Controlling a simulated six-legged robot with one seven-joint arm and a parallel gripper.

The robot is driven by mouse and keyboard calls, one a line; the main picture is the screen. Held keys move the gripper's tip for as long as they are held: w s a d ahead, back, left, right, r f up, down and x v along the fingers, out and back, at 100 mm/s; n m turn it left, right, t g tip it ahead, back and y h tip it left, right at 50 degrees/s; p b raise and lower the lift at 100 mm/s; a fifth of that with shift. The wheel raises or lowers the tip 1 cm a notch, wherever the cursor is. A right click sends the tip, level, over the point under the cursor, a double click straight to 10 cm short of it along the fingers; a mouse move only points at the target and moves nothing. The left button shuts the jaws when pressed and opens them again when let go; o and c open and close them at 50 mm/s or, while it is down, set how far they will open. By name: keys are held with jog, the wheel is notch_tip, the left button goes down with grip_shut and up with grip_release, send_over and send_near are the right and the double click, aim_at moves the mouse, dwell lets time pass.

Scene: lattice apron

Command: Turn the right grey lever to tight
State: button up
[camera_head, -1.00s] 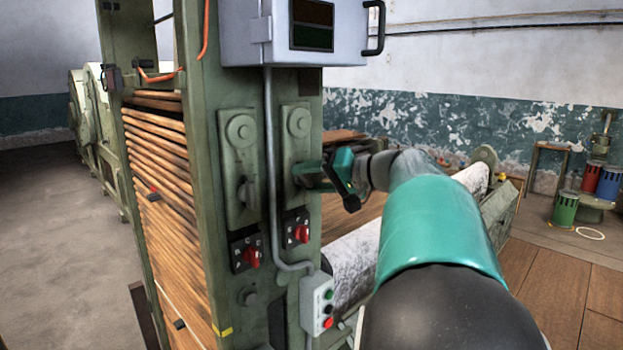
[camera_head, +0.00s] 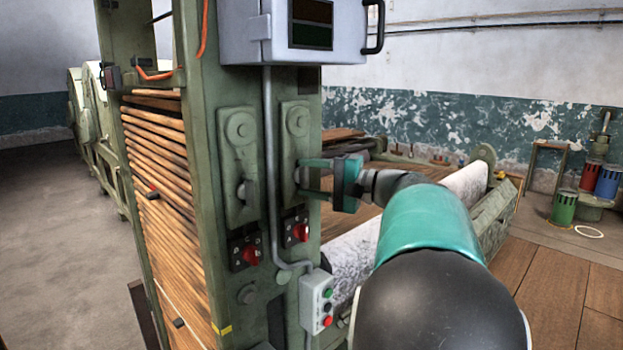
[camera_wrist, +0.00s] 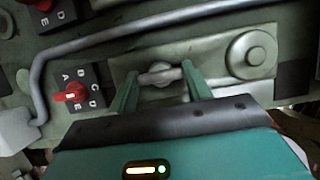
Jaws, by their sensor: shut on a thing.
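The right grey lever (camera_wrist: 160,76) sits on the right green plate (camera_head: 297,145), below a round boss. In the wrist view it is a short grey bar lying roughly along the plate's length, between my two fingers. My gripper (camera_head: 304,177) reaches it from the right and is shut on it, one finger above and one below in the head view; the fingers also show in the wrist view (camera_wrist: 160,82). In the head view the lever is mostly hidden by the fingers. No tight mark is readable. The left grey lever (camera_head: 242,190) hangs upright on its own plate.
A grey conduit (camera_head: 269,160) runs between the two plates. Red selector knobs (camera_head: 300,232) sit below the levers. A button box (camera_head: 317,301) stands lower right, and a grey cabinet (camera_head: 345,30) overhangs above. A white roller (camera_head: 465,188) lies behind my arm.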

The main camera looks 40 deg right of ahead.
jog(key=shift+s, duration=0.1)
dwell(0.3)
jog(key=o, duration=1)
jog(key=v, duration=1.3)
jog(key=shift+s+d, duration=0.2)
jog(key=shift+s, duration=0.15)
